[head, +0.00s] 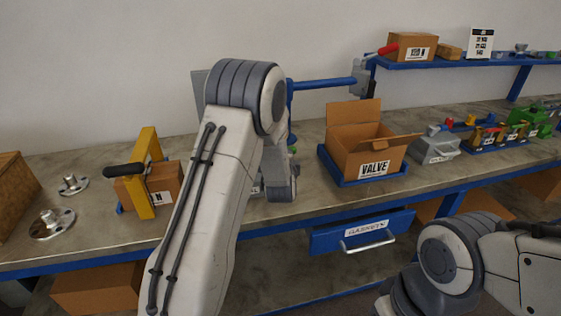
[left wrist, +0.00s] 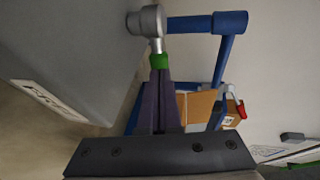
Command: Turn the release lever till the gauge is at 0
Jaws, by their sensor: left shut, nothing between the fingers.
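In the left wrist view my left gripper (left wrist: 160,77) is shut, with its fingertips at a green piece (left wrist: 160,61) and nothing seen held between them. The green piece sits on the end of a short grey stem from a round grey fitting (left wrist: 147,21), joined to a blue pipe (left wrist: 205,23). In the head view my left arm hides most of the vessel, and the blue pipe (head: 322,84) shows to its right. A lever with a red grip (head: 388,49) shows at the pipe's right end. I cannot make out the gauge. My right gripper is out of the head view.
An open carton (head: 352,139) marked VALVE stands in a blue tray right of my left arm. A yellow bracket (head: 146,165) with a black handle and metal flanges (head: 52,222) lie on the left. A gaskets drawer (head: 330,238) hangs under the bench.

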